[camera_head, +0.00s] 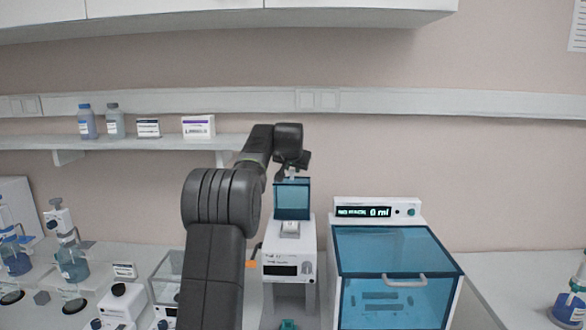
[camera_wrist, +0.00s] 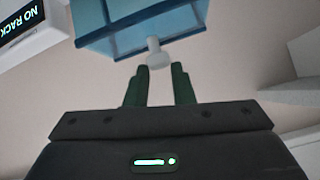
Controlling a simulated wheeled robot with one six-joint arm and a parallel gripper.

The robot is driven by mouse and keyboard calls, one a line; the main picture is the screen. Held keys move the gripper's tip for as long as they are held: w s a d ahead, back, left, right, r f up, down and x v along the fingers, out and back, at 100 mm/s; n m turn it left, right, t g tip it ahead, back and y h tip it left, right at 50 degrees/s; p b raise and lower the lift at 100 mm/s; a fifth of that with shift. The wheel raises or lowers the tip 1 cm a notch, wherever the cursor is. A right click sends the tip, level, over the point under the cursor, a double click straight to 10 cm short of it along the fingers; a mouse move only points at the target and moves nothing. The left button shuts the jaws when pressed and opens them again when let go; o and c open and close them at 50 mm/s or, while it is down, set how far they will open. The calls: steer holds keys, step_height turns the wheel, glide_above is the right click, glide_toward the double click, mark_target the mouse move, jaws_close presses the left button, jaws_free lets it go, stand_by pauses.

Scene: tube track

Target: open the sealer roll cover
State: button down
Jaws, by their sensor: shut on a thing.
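The sealer (camera_head: 290,265) is a white box with a dark display and a knob on its front, left of the larger blue-lidded machine. Its translucent blue roll cover (camera_head: 292,200) stands upright above the body, with a white roll or block showing below it. My gripper (camera_head: 291,172) is at the cover's top edge. In the wrist view, my gripper's two dark fingers (camera_wrist: 159,70) are at the small pale knob (camera_wrist: 156,54) of the blue cover (camera_wrist: 125,22), shut on it. The exact contact at the fingertips is hard to see.
A white machine with a blue lid and handle (camera_head: 404,281) stands close on the right. A shelf (camera_head: 120,143) with bottles and boxes runs behind. Bottles and small devices crowd the bench at left. The bench at far right (camera_head: 500,270) is mostly clear.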

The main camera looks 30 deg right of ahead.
steer(key=shift+w+r, duration=0.15)
steer(key=shift+r, duration=0.2)
steer(key=c, duration=1.6)
jaws_free()
steer(key=o, duration=0.3)
steer(key=shift+w+a+f, duration=0.2)
steer(key=shift+w, duration=0.05)
steer(key=shift+o, duration=0.2)
steer(key=shift+s+d, duration=0.1)
steer(key=shift+s, duration=0.15)
steer(key=b+v, duration=0.3)
steer(key=v, duration=1)
steer(key=shift+r, duration=0.25)
steer(key=shift+s, duration=0.1)
steer(key=p+x, duration=0.3)
steer(key=x, duration=1)
steer(key=shift+d+f, duration=0.1)
steer(key=shift+f, duration=0.25)
